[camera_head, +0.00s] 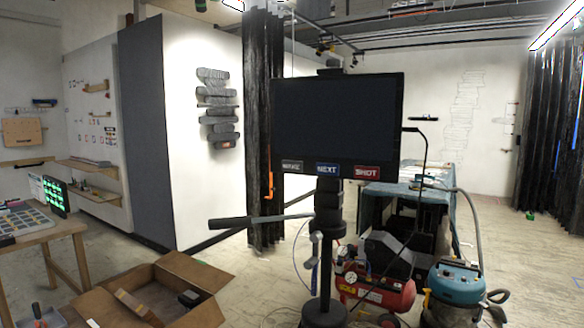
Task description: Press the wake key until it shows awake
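A dark monitor (336,118) stands upright on a black stand (326,225) in the middle of the head view. Its screen is black, with no lit text or picture. Three labelled keys sit in a row along its lower edge. The grey key at the left, which seems to be the wake key (292,166), has small, blurred lettering. Beside it are a blue NEXT key (327,169) and a red SHOT key (366,172). Nothing touches the keys. Neither of my grippers shows in this view.
A dark handle (250,221) sticks out left from the stand. An open cardboard box (203,290) lies at the front left, beside a wooden table (50,236). A red compressor (385,294) and a blue vacuum (455,283) stand right of the stand.

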